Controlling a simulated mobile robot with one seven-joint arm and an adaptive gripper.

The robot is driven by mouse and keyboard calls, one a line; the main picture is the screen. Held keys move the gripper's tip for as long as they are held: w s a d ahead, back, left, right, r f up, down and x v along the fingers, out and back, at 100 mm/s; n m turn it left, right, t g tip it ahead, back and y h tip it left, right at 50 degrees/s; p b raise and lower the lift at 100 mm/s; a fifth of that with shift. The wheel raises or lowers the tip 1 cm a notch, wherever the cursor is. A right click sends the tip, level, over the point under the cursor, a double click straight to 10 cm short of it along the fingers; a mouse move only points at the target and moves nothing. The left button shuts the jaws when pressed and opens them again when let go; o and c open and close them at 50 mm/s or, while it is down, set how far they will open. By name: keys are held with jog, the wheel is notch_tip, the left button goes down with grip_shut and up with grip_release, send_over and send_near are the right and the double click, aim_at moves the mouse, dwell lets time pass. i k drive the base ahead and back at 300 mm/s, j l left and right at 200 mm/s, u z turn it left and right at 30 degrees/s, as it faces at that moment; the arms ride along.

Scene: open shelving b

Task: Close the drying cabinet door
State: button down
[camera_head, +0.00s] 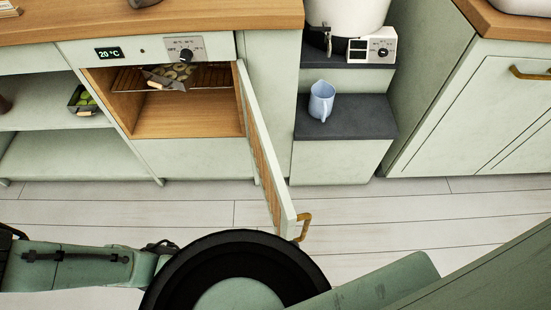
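The drying cabinet (190,153) stands at the upper left with its interior exposed. Its pale green door (266,150) is hinged on the right side and stands wide open, swung out toward me. A brass handle (304,227) is on the outer face near the door's free edge. Inside, a wire rack (213,76) holds several sliced pieces and a tool with a wooden handle. The cabinet's panel shows a 20 °C display (109,53) and a knob (186,55). My arm crosses the bottom of the picture, below the door. My gripper is not in view.
Open shelves with a dark basket (84,99) are left of the cabinet. Right of the door, dark steps hold a blue pitcher (321,101) and a white appliance (372,48). Another cabinet (475,110) stands at right. Bare plank floor (400,210) lies right of the door.

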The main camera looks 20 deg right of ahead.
aim_at(281, 209)
jog(key=k+l+u, duration=0.2)
jog(key=l, duration=0.4)
jog(key=k+l+u, duration=0.2)
jog(key=k+l, duration=0.25)
jog(key=k+l+u, duration=0.15)
jog(key=k+l, duration=0.25)
jog(key=l, duration=0.15)
